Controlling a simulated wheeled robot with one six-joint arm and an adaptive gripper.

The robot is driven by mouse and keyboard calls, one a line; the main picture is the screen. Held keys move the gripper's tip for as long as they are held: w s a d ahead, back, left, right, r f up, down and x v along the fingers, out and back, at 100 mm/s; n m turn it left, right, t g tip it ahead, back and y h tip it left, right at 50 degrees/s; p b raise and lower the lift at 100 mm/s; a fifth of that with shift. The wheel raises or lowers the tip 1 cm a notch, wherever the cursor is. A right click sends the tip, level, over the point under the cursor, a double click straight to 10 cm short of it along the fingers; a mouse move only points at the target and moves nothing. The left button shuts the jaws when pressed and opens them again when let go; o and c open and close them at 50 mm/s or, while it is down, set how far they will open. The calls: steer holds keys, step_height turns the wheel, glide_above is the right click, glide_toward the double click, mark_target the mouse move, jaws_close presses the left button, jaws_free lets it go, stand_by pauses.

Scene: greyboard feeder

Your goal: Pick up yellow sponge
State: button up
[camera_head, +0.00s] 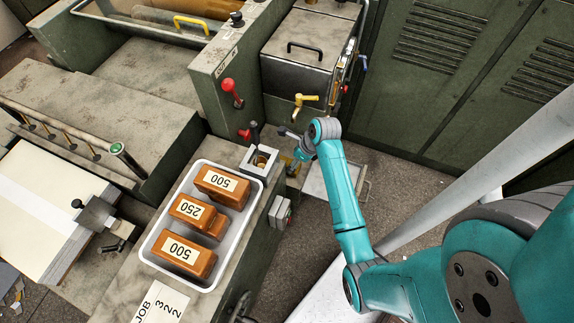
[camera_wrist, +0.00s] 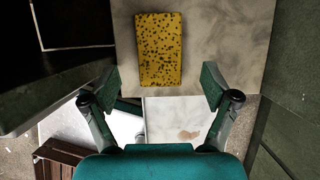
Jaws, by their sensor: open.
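The yellow sponge (camera_wrist: 158,50), dotted with dark pores, lies on a worn beige surface (camera_wrist: 225,45) at the top middle of the wrist view. My gripper (camera_wrist: 158,87) is open and empty. Its two green-padded fingers stand apart below the sponge, one to each side, and are not closed on it. In the head view my teal arm reaches to the machine's side, and its wrist end is near the middle. I cannot make out the sponge clearly there.
A white tray (camera_head: 149,250) holds orange weights marked 500, 250 and 500. Green cabinets (camera_head: 430,75) stand behind. A dark panel (camera_wrist: 55,90) is left in the wrist view.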

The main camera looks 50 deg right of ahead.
mark_target(288, 164)
steer(key=x, duration=0.4)
steer(key=shift+w+a+f, duration=0.15)
steer(key=shift+w+f, duration=0.25)
steer(key=shift+f, duration=0.25)
steer(key=shift+f, duration=0.25)
steer(key=c, duration=1)
step_height(288, 164, up, 10)
steer(key=shift+r, duration=0.25)
